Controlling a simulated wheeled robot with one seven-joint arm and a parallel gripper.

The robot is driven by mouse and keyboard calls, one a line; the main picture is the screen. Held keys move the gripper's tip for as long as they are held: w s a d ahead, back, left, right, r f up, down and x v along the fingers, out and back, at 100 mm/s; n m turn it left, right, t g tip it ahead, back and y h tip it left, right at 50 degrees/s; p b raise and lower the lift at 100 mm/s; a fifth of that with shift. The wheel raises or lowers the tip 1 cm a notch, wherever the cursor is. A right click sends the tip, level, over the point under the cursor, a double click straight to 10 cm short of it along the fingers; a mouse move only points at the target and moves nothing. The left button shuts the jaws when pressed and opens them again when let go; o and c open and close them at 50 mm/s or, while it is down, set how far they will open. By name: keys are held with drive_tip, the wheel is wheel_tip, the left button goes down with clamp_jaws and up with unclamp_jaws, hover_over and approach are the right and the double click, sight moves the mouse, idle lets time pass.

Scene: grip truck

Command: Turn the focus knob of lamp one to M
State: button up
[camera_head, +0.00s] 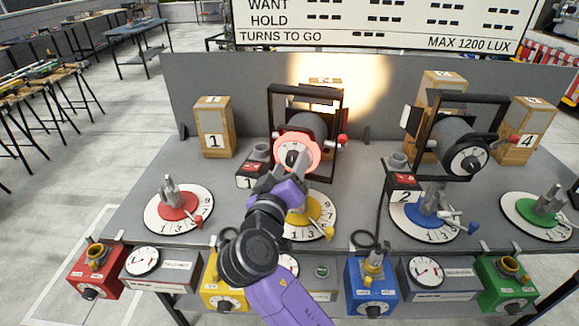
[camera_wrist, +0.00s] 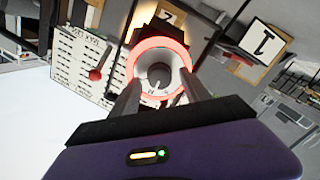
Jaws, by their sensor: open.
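Lamp one (camera_head: 311,128) stands on the grey table inside a black yoke, with a small "1" plate at its left. Its round focus knob (camera_head: 291,155) has a white dial and a glowing red ring, facing me. The knob also shows in the wrist view (camera_wrist: 160,72), with a dark pointer and small letters too blurred to read surely. My gripper (camera_head: 284,179) is just below and in front of the knob in the head view. In the wrist view my gripper (camera_wrist: 160,95) is open, its two fingers at either side of the dial's lower part. I cannot tell whether they touch it.
Lamp two (camera_head: 463,147) stands at the right. A red-tipped lever (camera_head: 342,139) sticks out right of lamp one. Turntable dials in red (camera_head: 178,208), yellow (camera_head: 318,215), blue (camera_head: 431,214) and green (camera_head: 540,214) line the front. Numbered wooden boxes (camera_head: 213,128) stand behind.

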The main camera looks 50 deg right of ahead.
drive_tip(key=b+v, duration=0.2)
drive_tip(key=v, duration=0.5)
drive_tip(key=shift+a, duration=0.25)
drive_tip(key=shift+s, duration=0.15)
